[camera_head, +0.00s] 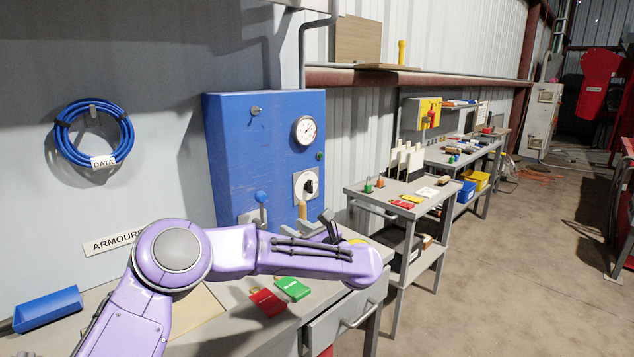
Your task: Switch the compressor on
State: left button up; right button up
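A blue cabinet (232,140) stands against the wall behind the bench. On its front are a round pressure gauge (305,130) and a white plate with a black rotary knob (309,186). I cannot make out the knob's setting. Below are a lever with a blue knob (261,198) and an upright wooden handle (302,210). My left arm reaches across the bench from the left. My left gripper (330,226), dark and small, is just below and right of the rotary knob, apparently apart from it. Its finger gap is unclear. My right gripper is not in view.
Red (268,303) and green (293,289) tags lie on the bench by my forearm. A blue tray (47,309) is at the left. A coiled blue cable (92,137) hangs on the wall.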

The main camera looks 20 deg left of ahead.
aim_at(308, 185)
jog(key=i, duration=0.9)
